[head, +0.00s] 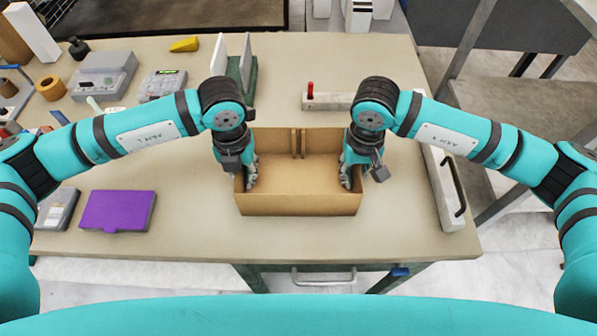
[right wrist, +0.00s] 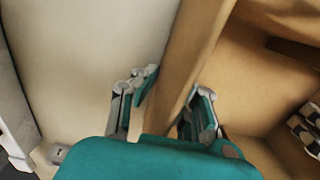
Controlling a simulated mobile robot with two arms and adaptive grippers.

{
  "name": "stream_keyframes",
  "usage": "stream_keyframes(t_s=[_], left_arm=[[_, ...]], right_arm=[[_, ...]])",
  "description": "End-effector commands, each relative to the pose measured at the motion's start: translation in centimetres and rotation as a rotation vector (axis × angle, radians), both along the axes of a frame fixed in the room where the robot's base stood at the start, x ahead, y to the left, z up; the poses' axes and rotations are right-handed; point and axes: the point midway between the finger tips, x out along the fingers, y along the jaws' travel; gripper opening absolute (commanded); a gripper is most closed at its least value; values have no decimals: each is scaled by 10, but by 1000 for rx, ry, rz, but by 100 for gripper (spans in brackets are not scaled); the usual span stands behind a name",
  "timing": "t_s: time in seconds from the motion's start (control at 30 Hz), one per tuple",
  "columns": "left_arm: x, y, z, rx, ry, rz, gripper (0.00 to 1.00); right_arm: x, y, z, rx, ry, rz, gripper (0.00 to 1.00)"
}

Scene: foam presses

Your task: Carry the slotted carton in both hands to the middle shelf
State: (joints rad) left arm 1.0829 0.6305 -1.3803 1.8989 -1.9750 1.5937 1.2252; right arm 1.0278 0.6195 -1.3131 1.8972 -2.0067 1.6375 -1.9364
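The slotted carton (head: 300,204) is an open brown box on the table, near its front edge. Upright slotted pieces show at its back wall. My left gripper (head: 250,178) points down at the carton's left wall; whether its fingers are closed on the wall is hidden. My right gripper (head: 347,178) points down at the right wall. In the right wrist view my right gripper (right wrist: 170,100) has its fingers apart, one on each side of the carton wall (right wrist: 190,55), with a gap showing on the outer side. A rack with a grey shelf (head: 515,108) stands at the right; which level it is I cannot tell.
A white bar with a black handle (head: 446,190) lies right of the carton, and a block with a red peg (head: 327,101) behind it. A green stand with upright plates (head: 240,72) is behind left. A purple box (head: 117,210) lies left. The table front is clear.

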Motion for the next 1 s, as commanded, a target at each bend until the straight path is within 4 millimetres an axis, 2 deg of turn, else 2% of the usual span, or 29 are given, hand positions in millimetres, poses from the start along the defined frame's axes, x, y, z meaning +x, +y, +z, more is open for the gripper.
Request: stream_keyframes(t_s=[0.47, 0.9, 1.0], left_arm=[[0, 0, 4, 1, -1, 0, 0], [0, 0, 46, 1, 0, 0, 0], [0, 0, 51, 1, 0, 0, 0]], right_arm=[[0, 0, 4, -1, -1, 0, 0], [0, -1, 46, -1, 0, -1, 0], [0, -1, 51, -1, 0, -1, 0]])
